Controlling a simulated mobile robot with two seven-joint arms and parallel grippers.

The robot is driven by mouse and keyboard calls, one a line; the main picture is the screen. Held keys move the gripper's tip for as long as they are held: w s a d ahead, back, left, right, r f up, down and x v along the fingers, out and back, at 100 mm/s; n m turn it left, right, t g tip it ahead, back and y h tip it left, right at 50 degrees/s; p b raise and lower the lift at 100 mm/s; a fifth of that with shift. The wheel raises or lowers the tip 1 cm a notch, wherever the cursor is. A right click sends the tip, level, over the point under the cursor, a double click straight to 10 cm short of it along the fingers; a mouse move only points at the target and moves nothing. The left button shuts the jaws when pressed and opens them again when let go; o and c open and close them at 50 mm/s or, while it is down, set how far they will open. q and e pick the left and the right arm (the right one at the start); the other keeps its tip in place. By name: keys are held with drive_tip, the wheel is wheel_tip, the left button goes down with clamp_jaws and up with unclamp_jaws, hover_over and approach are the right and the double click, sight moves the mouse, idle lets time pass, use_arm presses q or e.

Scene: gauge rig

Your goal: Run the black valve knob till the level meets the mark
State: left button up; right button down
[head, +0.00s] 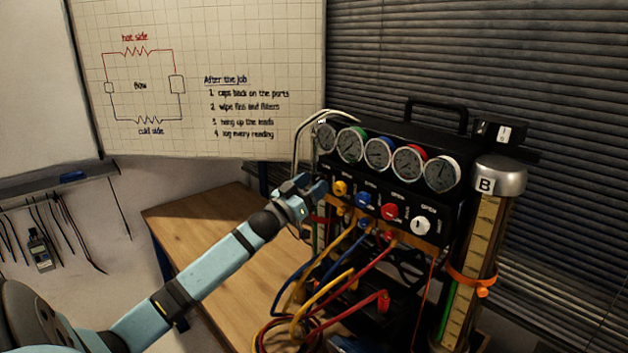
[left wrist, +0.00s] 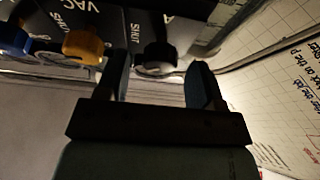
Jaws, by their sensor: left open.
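The black valve knob (left wrist: 158,53) shows in the left wrist view, at the end of a row beside the yellow knob (left wrist: 83,44). My left gripper (left wrist: 160,76) is open, its two fingers pointing at the black knob, which appears just beyond and between the tips. I cannot tell whether they touch it. In the head view my left gripper (head: 309,187) is at the left end of the rig's panel and hides the black knob. The sight tube (head: 487,230) marked B holds green liquid (head: 447,313). An orange mark band (head: 470,281) circles the tube; the green top appears close to it.
The rig also has blue (head: 363,199), red (head: 390,211) and white (head: 420,225) knobs below a row of gauges (head: 378,153). Coloured hoses (head: 335,290) hang in front of it. The wooden bench (head: 205,235) is bare at left. A whiteboard (head: 230,50) stands behind.

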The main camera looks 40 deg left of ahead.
use_arm(q)
drive_tip(key=shift+w+r, duration=0.2)
drive_tip(key=shift+w, duration=0.25)
drive_tip(key=c, duration=0.9)
drive_tip(key=shift+m, duration=0.4)
drive_tip(key=m+h, duration=0.1)
drive_tip(key=m, duration=0.2)
drive_tip(key=m+g+h, duration=0.1)
drive_tip(key=m+h, duration=0.1)
drive_tip(key=m, duration=0.1)
drive_tip(key=shift+h, duration=0.3)
drive_tip(key=shift+a+m+g+h, duration=0.1)
drive_tip(key=shift+m+g+h, duration=0.4)
drive_tip(key=shift+m, duration=0.95)
drive_tip(key=shift+m+g+h, duration=0.4)
drive_tip(key=shift+m+h, duration=0.1)
drive_tip(key=shift+m, duration=0.95)
